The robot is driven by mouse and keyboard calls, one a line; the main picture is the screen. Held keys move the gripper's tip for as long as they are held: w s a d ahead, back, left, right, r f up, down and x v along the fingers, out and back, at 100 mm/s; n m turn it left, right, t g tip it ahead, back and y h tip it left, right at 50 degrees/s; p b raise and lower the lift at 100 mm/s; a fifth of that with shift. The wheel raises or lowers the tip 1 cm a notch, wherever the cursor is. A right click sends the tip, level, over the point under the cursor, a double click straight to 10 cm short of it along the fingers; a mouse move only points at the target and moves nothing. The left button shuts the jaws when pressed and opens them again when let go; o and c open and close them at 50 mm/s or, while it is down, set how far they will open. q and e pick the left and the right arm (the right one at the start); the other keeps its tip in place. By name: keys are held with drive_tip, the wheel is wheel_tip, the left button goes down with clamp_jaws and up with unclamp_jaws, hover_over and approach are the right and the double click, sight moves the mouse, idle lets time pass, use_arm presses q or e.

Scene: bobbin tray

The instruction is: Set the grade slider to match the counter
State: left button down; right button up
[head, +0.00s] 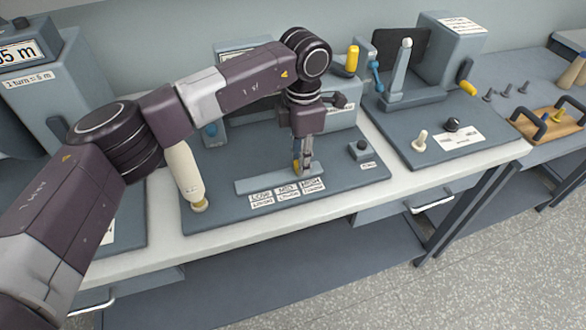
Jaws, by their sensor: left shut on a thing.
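The grade slider's track (250,185) runs along the front of the middle grey board. Below it are white labels (287,192), seemingly LOW, MID and HIGH from left to right. My left gripper (303,170) points down at the right part of the track, shut on the slider's yellowish knob (296,168). The gripper partly hides the knob, so its exact mark is unclear, near MID to HIGH. A counter display (18,53) at the upper left ends in "5 m"; its left side is cut off. My right gripper is not in view.
A cream handle (186,175) stands left of the track. A small box with a dark button (359,149) is to the right. My left arm hides part of the middle device.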

use_arm(q)
drive_tip(key=shift+w+d, duration=0.25)
drive_tip(key=shift+d, duration=0.45)
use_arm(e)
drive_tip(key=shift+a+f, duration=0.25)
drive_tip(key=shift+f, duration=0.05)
use_arm(q)
drive_tip(key=shift+a, duration=0.1)
drive_tip(key=c, duration=1.9)
unclamp_jaws()
drive_tip(key=shift+c, duration=0.2)
drive_tip(key=shift+o, duration=1.3)
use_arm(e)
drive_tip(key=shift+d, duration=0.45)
use_arm(q)
wheel_tip(320, 180, up, 12)
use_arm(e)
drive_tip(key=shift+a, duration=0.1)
use_arm(q)
drive_tip(key=shift+r, duration=0.1)
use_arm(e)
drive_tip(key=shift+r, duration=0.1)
